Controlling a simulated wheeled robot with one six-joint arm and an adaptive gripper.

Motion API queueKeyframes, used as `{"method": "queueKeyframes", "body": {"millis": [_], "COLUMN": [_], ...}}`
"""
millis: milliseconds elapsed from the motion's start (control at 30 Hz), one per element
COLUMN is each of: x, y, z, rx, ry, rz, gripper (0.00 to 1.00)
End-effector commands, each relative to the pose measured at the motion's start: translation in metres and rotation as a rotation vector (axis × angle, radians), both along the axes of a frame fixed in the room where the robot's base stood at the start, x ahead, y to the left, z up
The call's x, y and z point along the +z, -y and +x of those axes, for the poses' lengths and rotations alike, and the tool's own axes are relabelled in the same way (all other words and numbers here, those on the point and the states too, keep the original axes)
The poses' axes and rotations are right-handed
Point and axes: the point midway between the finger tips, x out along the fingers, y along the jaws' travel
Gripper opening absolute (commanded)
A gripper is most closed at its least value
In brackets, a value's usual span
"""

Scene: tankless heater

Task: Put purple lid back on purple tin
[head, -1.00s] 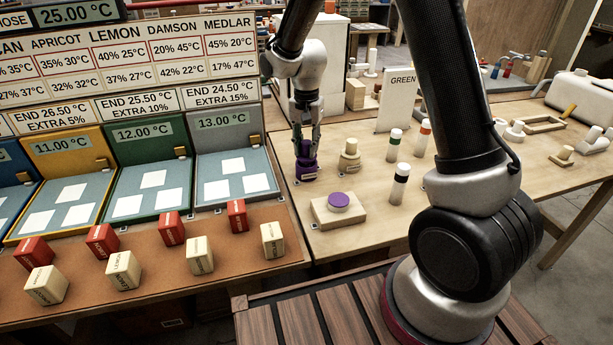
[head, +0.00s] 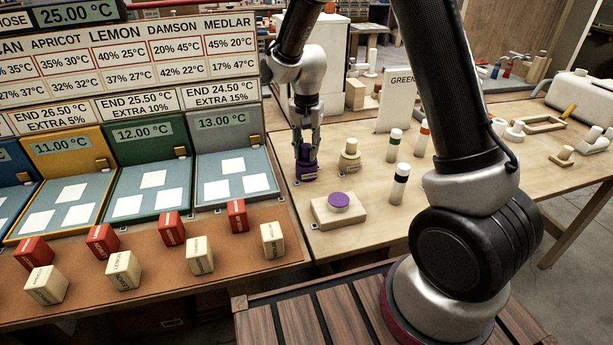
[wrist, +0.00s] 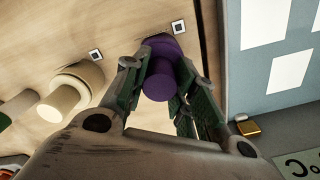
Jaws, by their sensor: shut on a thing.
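My gripper (head: 306,152) points down at the front left of the wooden table, its fingers closed on both sides of a purple knob-like top, which I take as the purple lid (wrist: 161,82). Below it is a wider purple body with a pale label, the purple tin (head: 306,175), upright on the table. In the wrist view the knob sits between the green-padded fingers, with wider purple behind it. The fingers partly hide the join, so I cannot tell whether lid and tin are fully seated together.
A cream tin-like piece (head: 349,158) stands just right of the purple tin. Striped white cylinders (head: 399,184) stand farther right. A grey-framed panel (head: 235,175) borders the left.

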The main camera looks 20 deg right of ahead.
Motion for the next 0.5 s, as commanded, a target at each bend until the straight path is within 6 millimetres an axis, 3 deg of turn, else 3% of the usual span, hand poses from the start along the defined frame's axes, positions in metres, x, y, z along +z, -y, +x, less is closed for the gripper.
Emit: {"method": "queueKeyframes", "body": {"millis": [500], "x": [-0.0064], "y": [0.0001], "z": [-0.0003], "rx": [0.000], "ry": [-0.001], "rz": [0.000], "gripper": [0.04]}}
